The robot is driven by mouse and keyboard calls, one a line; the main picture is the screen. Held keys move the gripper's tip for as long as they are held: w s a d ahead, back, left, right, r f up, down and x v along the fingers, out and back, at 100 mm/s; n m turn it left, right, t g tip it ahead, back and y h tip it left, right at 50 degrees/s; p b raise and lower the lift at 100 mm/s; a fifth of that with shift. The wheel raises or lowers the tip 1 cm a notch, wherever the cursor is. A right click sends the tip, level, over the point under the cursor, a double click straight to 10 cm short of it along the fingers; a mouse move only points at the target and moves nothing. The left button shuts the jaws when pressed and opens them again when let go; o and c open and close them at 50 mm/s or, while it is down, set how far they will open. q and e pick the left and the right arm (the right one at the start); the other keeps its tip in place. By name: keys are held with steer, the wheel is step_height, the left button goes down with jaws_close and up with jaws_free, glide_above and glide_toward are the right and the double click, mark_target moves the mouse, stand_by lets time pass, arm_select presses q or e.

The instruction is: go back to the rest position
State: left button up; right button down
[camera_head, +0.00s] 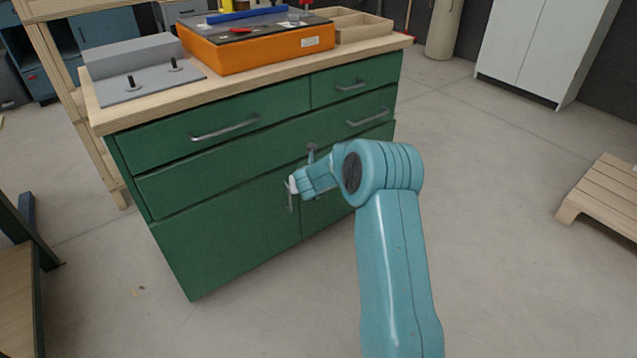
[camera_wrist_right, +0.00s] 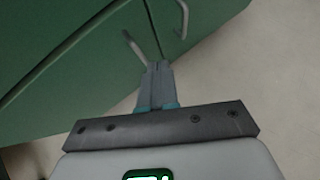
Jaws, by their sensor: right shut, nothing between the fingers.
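My right arm, teal, reaches from the bottom of the head view toward the front of a green cabinet (camera_head: 220,238). Its hand is small and partly hidden by the wrist there, in front of the cabinet doors. In the right wrist view my right gripper (camera_wrist_right: 156,68) is shut and empty, its grey fingers together. The fingertips point at the green cabinet front (camera_wrist_right: 75,50), close to the gap between two doors. A bar handle (camera_wrist_right: 133,46) lies just left of the tips; I cannot tell whether they touch. My left gripper is not in view.
The cabinet's wooden top (camera_head: 110,118) carries a grey fixture with two pegs (camera_head: 155,82), an orange case (camera_head: 255,50) and a wooden tray (camera_head: 352,24). A wooden pallet (camera_head: 610,190) lies at the right. Floor is open right of the cabinet.

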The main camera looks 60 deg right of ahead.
steer(key=s+a+r, duration=0.1)
steer(key=s+r, duration=0.3)
steer(key=shift+s+a+r, duration=0.2)
steer(key=shift+a+r, duration=0.05)
steer(key=shift+a, duration=0.1)
